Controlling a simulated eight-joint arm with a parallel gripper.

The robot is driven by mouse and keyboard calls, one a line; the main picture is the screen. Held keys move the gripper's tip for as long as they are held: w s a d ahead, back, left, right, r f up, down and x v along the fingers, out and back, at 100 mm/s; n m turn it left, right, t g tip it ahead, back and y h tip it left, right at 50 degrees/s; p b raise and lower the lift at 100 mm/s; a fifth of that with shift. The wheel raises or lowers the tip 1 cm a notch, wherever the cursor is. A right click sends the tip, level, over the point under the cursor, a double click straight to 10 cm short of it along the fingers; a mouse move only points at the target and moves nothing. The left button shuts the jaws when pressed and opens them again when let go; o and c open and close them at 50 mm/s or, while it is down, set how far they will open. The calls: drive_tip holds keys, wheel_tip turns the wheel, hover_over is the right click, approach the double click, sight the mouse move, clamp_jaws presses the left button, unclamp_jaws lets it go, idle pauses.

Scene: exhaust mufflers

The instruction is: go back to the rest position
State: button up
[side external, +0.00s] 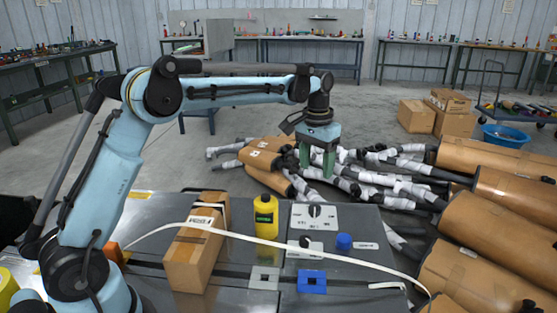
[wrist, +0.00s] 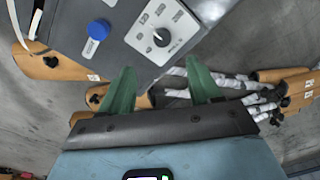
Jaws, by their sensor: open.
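My gripper (side external: 317,160) has two green fingers that point down, apart from each other with nothing between them. It hangs in the air near the far right part of the grey work table (side external: 352,287), behind the control panel (side external: 314,217). In the wrist view, the green fingers (wrist: 157,92) are spread, with the panel (wrist: 160,30) and its black knob beyond them. My arm reaches from the left across the table. No object is held.
A cardboard box (side external: 193,256), a yellow bottle (side external: 266,216), a blue cap (side external: 344,242) and a blue square block (side external: 312,282) are on the table. A white strap (side external: 262,240) crosses it. Wrapped mufflers (side external: 482,241) lie behind and right. Air above the table is mostly clear.

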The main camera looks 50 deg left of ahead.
drive_tip(key=s+d+r+t, duration=0.2)
drive_tip(key=s, duration=0.6)
drive_tip(key=s+d+r+t, duration=0.2)
drive_tip(key=s, duration=0.6)
drive_tip(key=s+f+m+t, duration=0.1)
drive_tip(key=s+f+t, duration=0.1)
drive_tip(key=s+f, duration=0.2)
drive_tip(key=shift+s+d+f+t, duration=0.2)
drive_tip(key=shift+s+d+t, duration=0.1)
drive_tip(key=shift+s, duration=0.85)
